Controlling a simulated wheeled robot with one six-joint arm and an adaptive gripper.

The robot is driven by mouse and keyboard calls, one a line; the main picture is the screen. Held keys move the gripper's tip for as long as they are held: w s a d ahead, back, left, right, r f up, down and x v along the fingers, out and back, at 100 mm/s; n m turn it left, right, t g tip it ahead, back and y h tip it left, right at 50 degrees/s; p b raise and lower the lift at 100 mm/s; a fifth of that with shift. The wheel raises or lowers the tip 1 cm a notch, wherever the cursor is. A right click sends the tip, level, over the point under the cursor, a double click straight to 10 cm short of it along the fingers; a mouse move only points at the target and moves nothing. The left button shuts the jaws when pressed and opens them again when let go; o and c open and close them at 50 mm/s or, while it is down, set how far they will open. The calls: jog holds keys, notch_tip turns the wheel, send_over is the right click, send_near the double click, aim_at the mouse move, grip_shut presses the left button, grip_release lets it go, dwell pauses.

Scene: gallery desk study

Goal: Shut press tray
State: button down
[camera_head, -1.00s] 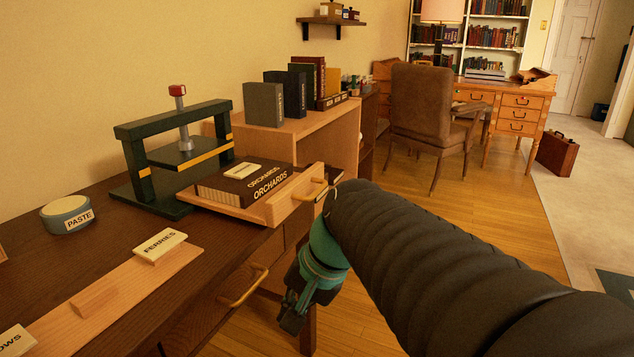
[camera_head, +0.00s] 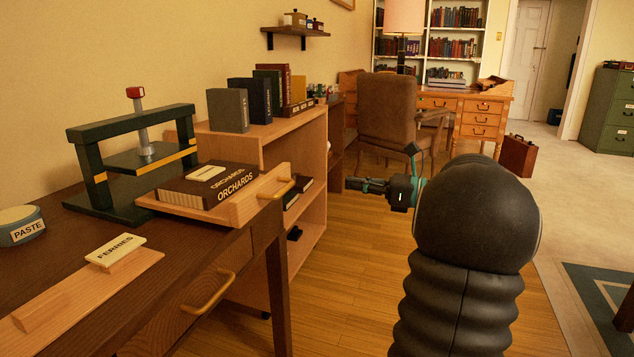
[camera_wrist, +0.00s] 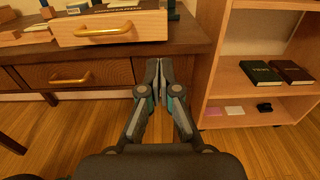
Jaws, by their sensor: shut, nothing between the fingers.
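The press tray (camera_head: 235,211) is a light wooden tray with a brass handle (camera_head: 276,189). It sticks out from the dark green press (camera_head: 130,160) past the desk edge. A dark book labelled "ORCHARDS" (camera_head: 207,187) lies on it with a small label plate on top. In the wrist view the tray front (camera_wrist: 140,27) and its handle are at the upper left. My gripper (camera_head: 350,183) is shut and empty, right of the tray and apart from it. In the wrist view my gripper (camera_wrist: 158,62) points at the desk's right end, below and right of the handle.
A dark desk (camera_head: 160,255) carries a paste tin (camera_head: 20,226) and a wooden rack with a "FERRIES" plate (camera_head: 115,252). A drawer handle (camera_head: 208,293) is below. A bookcase (camera_head: 312,165) stands beside the desk. An armchair (camera_head: 388,110) is behind; open floor lies at right.

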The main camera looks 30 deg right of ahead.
aim_at(289, 174)
jog(key=x, duration=1.3)
jog(key=shift+w+a, duration=0.2)
jog(key=shift+a, duration=0.05)
